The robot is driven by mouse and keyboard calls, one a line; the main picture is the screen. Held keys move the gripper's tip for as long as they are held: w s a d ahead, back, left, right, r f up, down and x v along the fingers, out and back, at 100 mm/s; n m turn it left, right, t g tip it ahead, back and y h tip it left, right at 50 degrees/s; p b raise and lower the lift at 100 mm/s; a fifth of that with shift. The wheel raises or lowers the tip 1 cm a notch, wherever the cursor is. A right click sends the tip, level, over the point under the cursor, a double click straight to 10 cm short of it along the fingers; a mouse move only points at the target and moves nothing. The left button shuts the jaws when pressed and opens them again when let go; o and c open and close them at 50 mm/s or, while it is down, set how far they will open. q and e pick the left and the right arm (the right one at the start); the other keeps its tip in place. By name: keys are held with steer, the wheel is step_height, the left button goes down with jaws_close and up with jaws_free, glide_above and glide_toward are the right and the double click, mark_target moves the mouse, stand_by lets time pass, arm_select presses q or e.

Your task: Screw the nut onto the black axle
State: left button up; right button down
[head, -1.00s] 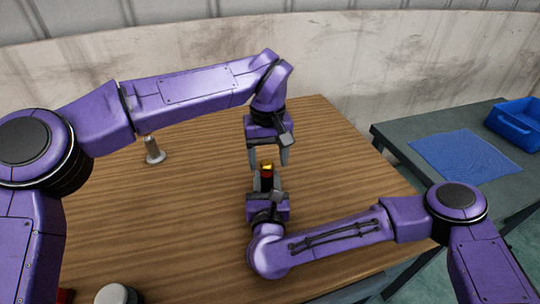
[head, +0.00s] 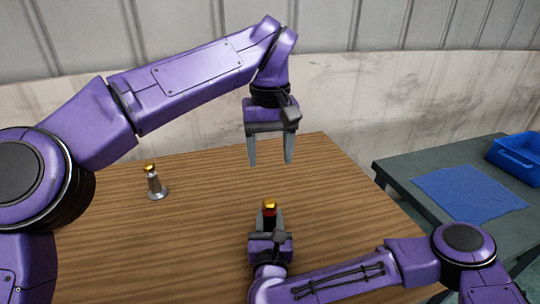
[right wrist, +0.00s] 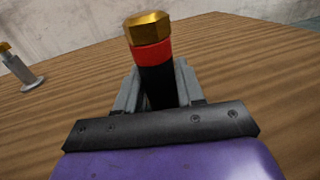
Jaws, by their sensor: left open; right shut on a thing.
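A gold hex nut (head: 269,204) sits level on the top end of the black axle, directly above its red band. The right wrist view shows the nut (right wrist: 147,28) and the black axle (right wrist: 157,85) upright and close. How far the nut is threaded on is hidden. My right gripper (head: 268,222) is shut on the black axle, with a finger on each side below the red band. My left gripper (head: 270,163) is open and empty, pointing down above the nut and clear of it.
A grey post on a round foot (head: 156,188) with a gold top (head: 150,168) stands on the wooden table (head: 200,240) at left. A grey side table (head: 400,178) at right holds a blue mat (head: 468,186) and a blue bin (head: 515,158).

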steer(key=c, duration=0.6)
jaws_free()
steer(key=s+b, duration=0.2)
steer(key=s, duration=0.8)
steer(key=shift+s+b, duration=0.2)
steer(key=shift+b, duration=0.1)
steer(key=shift+s+d, duration=0.1)
steer(key=shift+s, duration=0.1)
